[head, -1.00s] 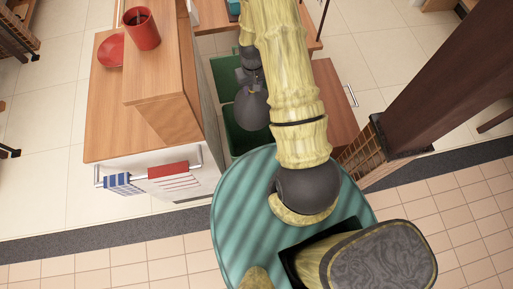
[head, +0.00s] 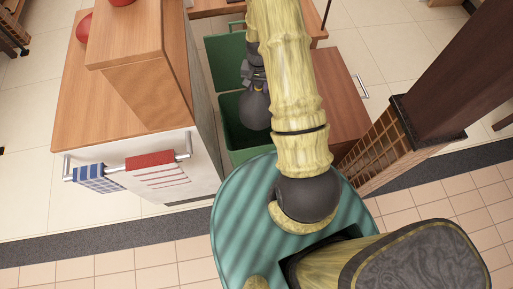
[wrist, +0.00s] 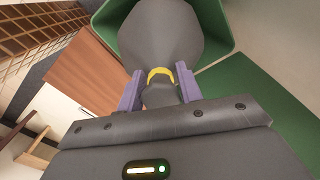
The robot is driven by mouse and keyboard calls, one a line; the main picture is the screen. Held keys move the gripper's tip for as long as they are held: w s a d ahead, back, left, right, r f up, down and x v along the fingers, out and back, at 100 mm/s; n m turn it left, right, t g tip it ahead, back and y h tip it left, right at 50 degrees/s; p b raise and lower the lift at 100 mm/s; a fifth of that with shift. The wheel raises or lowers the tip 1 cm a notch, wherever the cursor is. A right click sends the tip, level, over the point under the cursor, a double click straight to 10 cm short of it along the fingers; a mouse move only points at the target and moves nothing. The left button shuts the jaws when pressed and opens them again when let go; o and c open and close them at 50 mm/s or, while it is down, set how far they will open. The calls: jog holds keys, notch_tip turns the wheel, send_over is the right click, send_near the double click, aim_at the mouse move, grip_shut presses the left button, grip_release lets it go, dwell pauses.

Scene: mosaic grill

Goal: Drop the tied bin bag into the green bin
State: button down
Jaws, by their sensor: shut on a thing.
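The tied bin bag (head: 255,110) is dark grey and hangs below my gripper (head: 254,76) in the head view. In the wrist view the two fingers of my gripper (wrist: 159,88) are shut around its neck, at the yellow tie (wrist: 160,73), with the bag's body (wrist: 160,30) beyond. The green bin (head: 238,147) is open; the bag hangs over its mouth. The bin's rim and wall (wrist: 218,22) also show around the bag in the wrist view. How far the bag is below the rim, I cannot tell. My arm hides part of the bin.
A green panel (head: 222,62), probably the raised lid, stands behind the bin. A wooden-topped counter (head: 85,115) with towels on a rail (head: 130,168) is to the left. A wooden cabinet (head: 340,95) is close on the right, with a dark post (head: 440,80) beyond.

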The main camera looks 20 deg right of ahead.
jog(key=shift+w+d+f+m+b, duration=0.1)
jog(key=shift+f+m+b, duration=0.25)
jog(key=shift+f, duration=0.15)
jog(key=shift+w+d+f+m+b, duration=0.1)
jog(key=shift+f+m+b, duration=0.2)
jog(key=shift+f, duration=0.3)
notch_tip(320, 180, down, 6)
jog(key=b, duration=0.4)
jog(key=shift+b, duration=0.35)
jog(key=c, duration=0.9)
grip_release()
jog(key=shift+s, duration=0.1)
jog(key=shift+o, duration=0.2)
notch_tip(320, 180, up, 18)
jog(key=shift+f+p, duration=0.15)
jog(key=shift+p, duration=0.25)
